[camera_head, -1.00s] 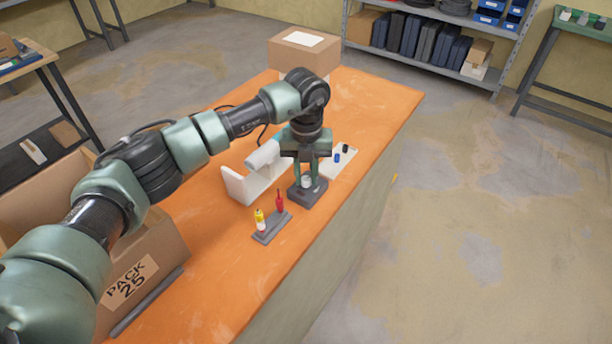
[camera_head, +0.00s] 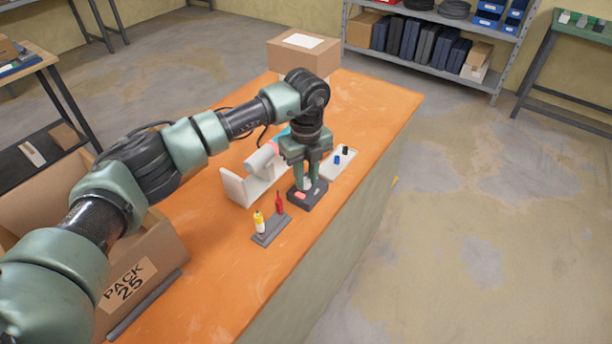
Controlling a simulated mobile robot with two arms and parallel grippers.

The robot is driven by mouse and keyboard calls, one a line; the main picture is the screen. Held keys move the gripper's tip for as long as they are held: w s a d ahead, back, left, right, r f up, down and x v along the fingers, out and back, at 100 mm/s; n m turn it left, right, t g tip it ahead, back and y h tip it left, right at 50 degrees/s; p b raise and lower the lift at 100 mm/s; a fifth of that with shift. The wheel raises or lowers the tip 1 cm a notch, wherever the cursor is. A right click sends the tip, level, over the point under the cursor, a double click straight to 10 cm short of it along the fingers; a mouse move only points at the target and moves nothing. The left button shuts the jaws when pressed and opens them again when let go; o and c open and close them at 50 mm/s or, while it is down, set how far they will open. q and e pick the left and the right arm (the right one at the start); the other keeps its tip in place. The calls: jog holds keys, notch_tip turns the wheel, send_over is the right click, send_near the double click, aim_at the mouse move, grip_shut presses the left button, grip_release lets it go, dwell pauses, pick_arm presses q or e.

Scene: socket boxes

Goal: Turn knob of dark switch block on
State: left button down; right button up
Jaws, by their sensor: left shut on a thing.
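The dark switch block (camera_head: 307,201) sits on the orange table near its right edge. A reddish patch (camera_head: 300,196) and a pale patch (camera_head: 317,191) show on its top. My left gripper (camera_head: 306,186) points straight down over the block, shut on the knob. The fingers hide most of the knob, so its exact angle cannot be made out. My right gripper is not in view.
A grey holder (camera_head: 271,233) with a yellow-white bottle (camera_head: 259,221) and a red tool (camera_head: 279,203) stands in front. A white stand (camera_head: 236,188) is to the left, a white tray (camera_head: 338,166) behind right, and a cardboard box (camera_head: 304,58) at the far end.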

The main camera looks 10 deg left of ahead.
aim_at(306, 180)
pick_arm(q)
jog(key=shift+w+r, duration=0.1)
jog(key=shift+r, duration=0.1)
jog(key=c, duration=1.3)
grip_release()
jog(key=shift+o, duration=0.5)
jog(key=shift+f, duration=0.1)
notch_tip(306, 180, up, 8)
jog(key=shift+f+b, duration=0.1)
jog(key=shift+b, duration=0.75)
